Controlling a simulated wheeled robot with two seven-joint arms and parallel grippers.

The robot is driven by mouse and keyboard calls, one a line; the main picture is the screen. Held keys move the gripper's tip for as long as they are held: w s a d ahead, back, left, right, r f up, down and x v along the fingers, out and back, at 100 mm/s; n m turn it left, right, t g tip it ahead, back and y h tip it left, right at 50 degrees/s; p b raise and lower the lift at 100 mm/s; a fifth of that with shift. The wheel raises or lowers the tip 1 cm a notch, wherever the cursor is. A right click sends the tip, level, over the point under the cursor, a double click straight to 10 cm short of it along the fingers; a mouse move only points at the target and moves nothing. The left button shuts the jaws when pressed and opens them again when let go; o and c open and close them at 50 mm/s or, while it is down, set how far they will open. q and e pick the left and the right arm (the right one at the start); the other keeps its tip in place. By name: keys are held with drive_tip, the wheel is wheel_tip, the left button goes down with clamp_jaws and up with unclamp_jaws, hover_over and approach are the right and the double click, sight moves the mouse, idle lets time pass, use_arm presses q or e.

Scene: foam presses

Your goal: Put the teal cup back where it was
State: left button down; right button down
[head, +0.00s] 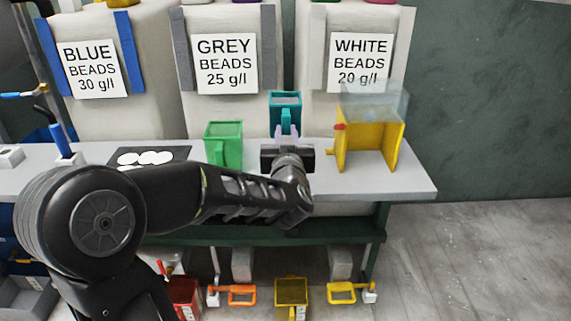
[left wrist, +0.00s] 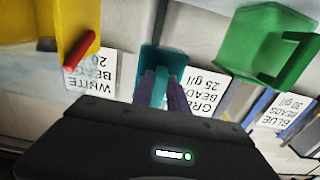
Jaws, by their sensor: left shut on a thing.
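The teal cup (head: 285,109) is at the back of the grey bench, between the green cup and the yellow stand. My left gripper (head: 286,136) is shut on its handle, coming from the front. In the left wrist view the teal cup (left wrist: 159,68) shows between the fingertips (left wrist: 160,92), with its handle in the jaws. The cup looks upright in the head view. I cannot tell whether its base touches the bench, as my gripper hides the part below. My right gripper is not in view.
A green cup (head: 224,144) stands close on the left. A yellow stand (head: 388,143) with a red knob (head: 340,127) and a clear top is close on the right. A dark mat with white discs (head: 146,158) lies farther left. Bead sacks stand behind the bench (head: 412,184).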

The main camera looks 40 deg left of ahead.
use_arm(q)
wheel_tip(320, 180, down, 6)
drive_tip(key=shift+r+b, duration=0.15)
drive_tip(key=shift+b, duration=0.4)
drive_tip(key=shift+f+b, duration=0.4)
drive_tip(key=shift+f, duration=1.45)
drive_tip(key=shift+f+b, duration=0.3)
drive_tip(key=c, duration=1.3)
unclamp_jaws()
drive_tip(key=shift+r, duration=0.1)
drive_tip(key=shift+r, duration=0.1)
